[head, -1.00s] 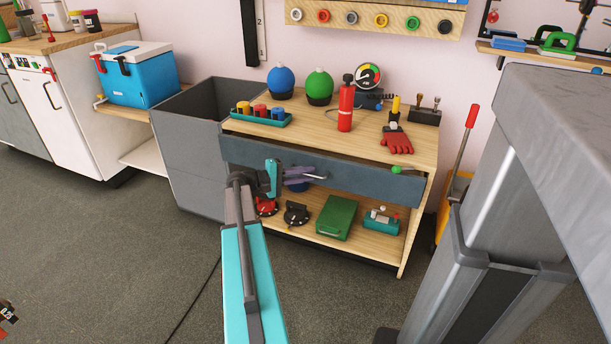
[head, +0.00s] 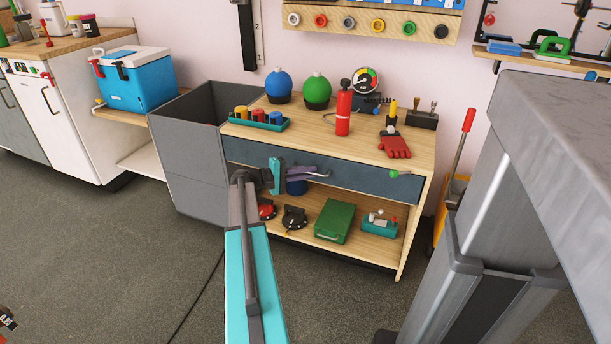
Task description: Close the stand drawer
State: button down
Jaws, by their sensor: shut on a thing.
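The wooden stand (head: 352,137) is in the middle of the head view. Its slate-blue drawer front (head: 350,178) sits just under the top, flush or nearly flush with it; I cannot tell whether a small gap is left. My gripper (head: 301,174) is at the left-middle of the drawer front, shut on the drawer handle (head: 320,175), a light bar partly hidden by the purple-grey fingers. My turquoise arm link reaches up from below and hides part of the lower shelf.
A green case (head: 334,222) is on the lower shelf. A grey bin (head: 185,150) adjoins the left side. Floor in front is clear.

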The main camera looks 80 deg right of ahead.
jog(key=shift+d+r, duration=0.1)
jog(key=shift+d, duration=0.15)
jog(key=c, duration=2.1)
grip_release()
jog(key=shift+w, duration=0.1)
jog(key=p+v, duration=0.2)
jog(key=v, duration=1.1)
jog(key=shift+w+a+p, duration=0.25)
jog(key=shift+a+p, duration=0.15)
